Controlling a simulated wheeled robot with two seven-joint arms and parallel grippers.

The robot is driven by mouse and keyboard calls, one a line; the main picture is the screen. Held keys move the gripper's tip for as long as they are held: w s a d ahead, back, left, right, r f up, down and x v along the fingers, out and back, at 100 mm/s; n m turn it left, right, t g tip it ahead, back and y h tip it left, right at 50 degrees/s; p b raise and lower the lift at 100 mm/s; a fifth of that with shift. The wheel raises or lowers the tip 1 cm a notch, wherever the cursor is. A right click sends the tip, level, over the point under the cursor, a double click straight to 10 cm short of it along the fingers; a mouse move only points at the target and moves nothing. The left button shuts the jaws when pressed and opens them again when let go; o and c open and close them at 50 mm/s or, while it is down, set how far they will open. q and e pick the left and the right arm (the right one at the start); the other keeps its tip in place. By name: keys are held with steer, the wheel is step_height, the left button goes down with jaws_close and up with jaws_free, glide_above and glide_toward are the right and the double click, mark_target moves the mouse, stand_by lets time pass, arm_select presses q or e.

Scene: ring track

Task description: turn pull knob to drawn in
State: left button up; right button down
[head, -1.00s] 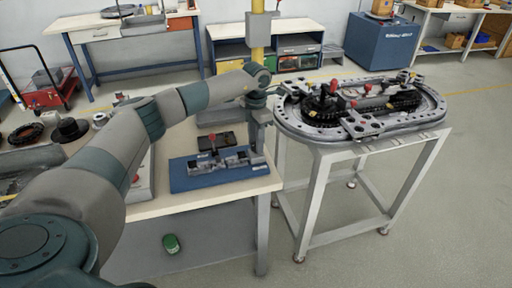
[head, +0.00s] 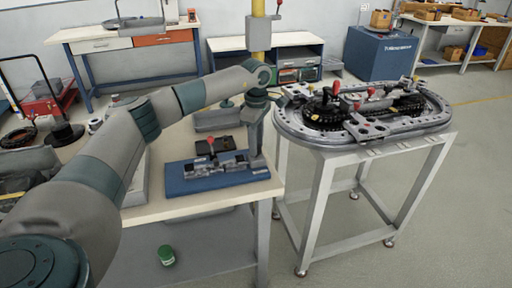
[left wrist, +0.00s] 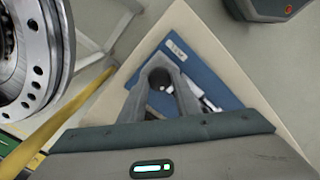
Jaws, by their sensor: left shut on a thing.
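In the head view the knob is too small to make out at the gripper. My right gripper is not in view.
The oval ring track (head: 300,132) stands on a white metal frame (head: 315,205), close right of the gripper. A blue board (head: 185,187) with a red-knobbed fixture lies on the bench (head: 150,211). A green can (head: 166,256) is below. Floor at the right is clear.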

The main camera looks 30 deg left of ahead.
arm_select(q)
steer(key=m+b, duration=0.1)
steer(key=m, duration=0.3)
steer(key=shift+m, duration=0.3)
steer(key=m+b, duration=0.1)
steer(key=m, duration=0.4)
steer(key=shift+r+m+b, duration=0.1)
steer(key=shift+m+b, duration=0.2)
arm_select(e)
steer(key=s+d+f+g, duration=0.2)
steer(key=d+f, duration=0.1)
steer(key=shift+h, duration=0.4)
arm_select(q)
steer(key=o, duration=1)
steer(key=shift+o, duration=0.2)
